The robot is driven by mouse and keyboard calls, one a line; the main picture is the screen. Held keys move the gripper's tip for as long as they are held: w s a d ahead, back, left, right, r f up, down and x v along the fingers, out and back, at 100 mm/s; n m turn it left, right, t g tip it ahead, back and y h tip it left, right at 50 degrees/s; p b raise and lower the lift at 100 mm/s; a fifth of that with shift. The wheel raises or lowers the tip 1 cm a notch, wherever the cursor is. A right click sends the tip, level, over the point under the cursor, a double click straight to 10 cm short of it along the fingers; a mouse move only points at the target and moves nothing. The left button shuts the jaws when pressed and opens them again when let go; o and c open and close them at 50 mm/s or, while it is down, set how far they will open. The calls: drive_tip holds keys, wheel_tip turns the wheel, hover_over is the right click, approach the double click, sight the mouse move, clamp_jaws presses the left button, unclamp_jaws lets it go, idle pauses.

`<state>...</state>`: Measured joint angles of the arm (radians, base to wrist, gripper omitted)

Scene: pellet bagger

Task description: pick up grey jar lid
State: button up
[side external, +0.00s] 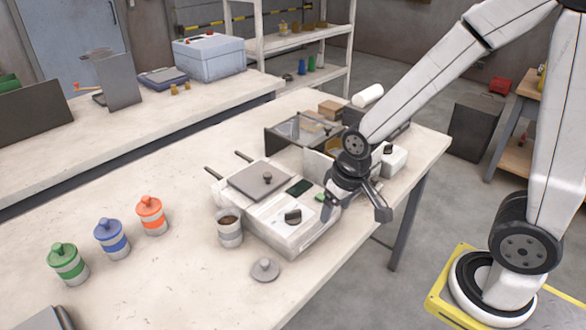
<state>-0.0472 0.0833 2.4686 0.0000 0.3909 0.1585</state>
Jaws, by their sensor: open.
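The grey jar lid (265,270) lies flat on the pale table, its knob facing up. It is just in front of the open grey jar (229,229), which holds something dark brown. My gripper (352,218) is open and empty, to the right of the lid and higher, beside the right end of the white machine (300,222). The lid is apart from my gripper and fully in view.
Green (68,263), blue (111,239) and orange (151,215) lidded jars stand to the left. The white machine, with a grey knobbed plate (260,180) on top, lies behind the lid. An open bin (302,130) stands farther back. Table left of the lid is clear.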

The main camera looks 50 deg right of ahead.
drive_tip(key=w+a+f+m+g, duration=0.1)
drive_tip(key=w+a+f+m, duration=0.1)
drive_tip(key=w+a+m, duration=0.3)
drive_tip(key=m+g, duration=0.1)
drive_tip(key=m, duration=0.2)
hover_over(265, 261)
drive_tip(key=f, duration=0.4)
drive_tip(key=shift+w+a, duration=0.15)
drive_tip(key=shift+a, duration=0.05)
drive_tip(key=shift+d+f, duration=0.15)
drive_tip(key=shift+f, duration=3.75)
clamp_jaws()
